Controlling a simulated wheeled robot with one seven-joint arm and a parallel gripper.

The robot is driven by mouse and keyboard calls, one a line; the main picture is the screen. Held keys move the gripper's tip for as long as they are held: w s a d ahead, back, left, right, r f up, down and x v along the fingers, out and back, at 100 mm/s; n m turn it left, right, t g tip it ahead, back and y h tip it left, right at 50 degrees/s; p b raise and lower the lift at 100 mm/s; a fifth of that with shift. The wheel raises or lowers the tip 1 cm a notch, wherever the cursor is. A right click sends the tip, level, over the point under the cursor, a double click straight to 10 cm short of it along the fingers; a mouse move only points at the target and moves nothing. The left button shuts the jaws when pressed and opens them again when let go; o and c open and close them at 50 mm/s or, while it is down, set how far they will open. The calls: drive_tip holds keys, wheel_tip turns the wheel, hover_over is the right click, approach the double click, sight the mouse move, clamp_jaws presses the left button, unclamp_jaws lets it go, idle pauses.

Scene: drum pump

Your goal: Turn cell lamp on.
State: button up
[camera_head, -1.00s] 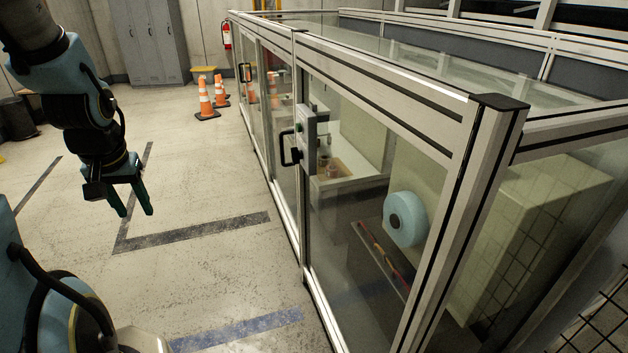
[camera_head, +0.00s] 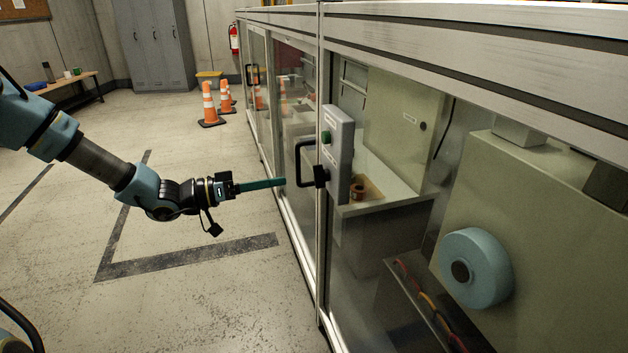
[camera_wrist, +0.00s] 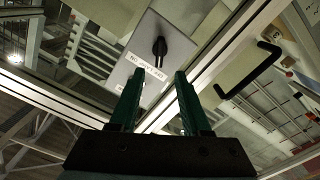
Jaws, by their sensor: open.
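I cannot tell for certain that the knob is the lamp switch. My gripper (camera_wrist: 160,78) is open and empty, with one green finger either side of the line below the knob, apart from it as far as I see. In the head view my gripper (camera_head: 280,182) points right, its fingertips close to the cell's glass front. A grey box (camera_head: 337,150) with a green button sits on the door post, right of the fingertips.
A black door handle (camera_head: 299,163) stands out just right of my fingertips; it also shows in the wrist view (camera_wrist: 250,76). The glazed, metal-framed cell fills the right. Orange cones (camera_head: 208,104) stand farther back. The floor on the left is open.

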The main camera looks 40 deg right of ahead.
sight(321, 177)
drive_tip(key=p+x, duration=0.1)
drive_tip(key=x, duration=0.9)
drive_tip(key=shift+c, duration=0.3)
clamp_jaws()
